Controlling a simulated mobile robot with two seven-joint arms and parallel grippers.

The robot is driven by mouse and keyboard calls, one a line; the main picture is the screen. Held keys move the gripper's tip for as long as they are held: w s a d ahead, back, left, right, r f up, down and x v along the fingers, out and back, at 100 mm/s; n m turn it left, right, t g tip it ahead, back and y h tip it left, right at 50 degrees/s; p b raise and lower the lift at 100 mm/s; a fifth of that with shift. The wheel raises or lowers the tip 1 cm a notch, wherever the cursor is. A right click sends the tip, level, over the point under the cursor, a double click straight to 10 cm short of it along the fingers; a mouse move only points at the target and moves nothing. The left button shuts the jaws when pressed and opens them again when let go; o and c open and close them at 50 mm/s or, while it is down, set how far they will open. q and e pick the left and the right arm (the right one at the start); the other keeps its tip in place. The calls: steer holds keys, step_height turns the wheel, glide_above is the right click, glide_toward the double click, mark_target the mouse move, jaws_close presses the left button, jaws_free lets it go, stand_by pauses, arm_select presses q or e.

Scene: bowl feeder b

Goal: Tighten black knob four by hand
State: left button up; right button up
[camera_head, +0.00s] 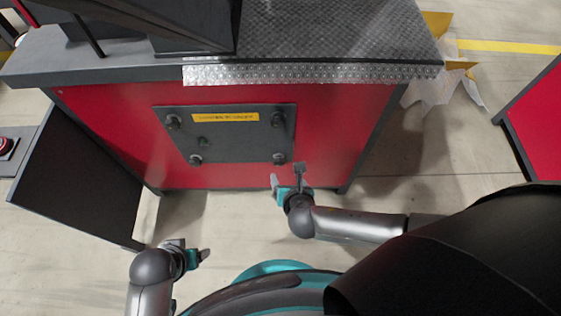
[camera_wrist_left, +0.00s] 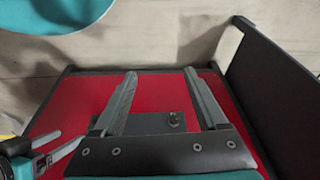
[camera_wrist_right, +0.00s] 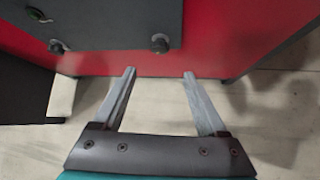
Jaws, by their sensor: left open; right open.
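A dark panel (camera_head: 240,145) is mounted on the red front of a machine cabinet, with a black knob near each corner: upper left (camera_head: 173,122), upper right (camera_head: 278,120), lower left (camera_head: 195,160) and lower right (camera_head: 279,158). I cannot tell which is knob four. My right gripper (camera_head: 287,176) is open and empty, just below the lower right knob and apart from it. In the right wrist view the lower right knob (camera_wrist_right: 160,43) shows beyond the fingers. My left gripper (camera_head: 194,250) is open and empty, low at the left, away from the panel.
A metal ledge (camera_head: 300,73) overhangs the cabinet front. A dark side panel (camera_head: 80,180) stands at the left. A red cabinet (camera_head: 540,125) is at the right. Floor below the cabinet is clear.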

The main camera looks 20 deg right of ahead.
steer(key=b, duration=0.4)
glide_toward(279, 163)
steer(key=x, duration=0.3)
arm_select(q)
step_height(279, 163, up, 10)
steer(key=w+d+t+b, duration=0.2)
steer(key=w+t, duration=0.1)
arm_select(e)
steer(key=shift+x, duration=1)
steer(key=shift+w+f+b, duration=0.35)
steer(key=shift+w+f, duration=0.05)
steer(key=shift+f, duration=0.15)
steer(key=shift+b+x, duration=0.7)
steer(key=shift+x, duration=0.2)
steer(key=shift+w+d+f, duration=0.15)
steer(key=shift+w+f, duration=0.05)
steer(key=shift+w, duration=0.05)
arm_select(q)
steer(key=w+d+t+h+b, duration=0.1)
steer(key=w+d+t+h, duration=0.3)
steer(key=d+t, duration=0.2)
steer(key=shift+w+d+r+m+h, duration=0.2)
steer(key=shift+d+r+m+h, duration=0.15)
steer(key=shift+d, duration=0.15)
arm_select(e)
steer(key=shift+w+f, duration=0.25)
jaws_close()
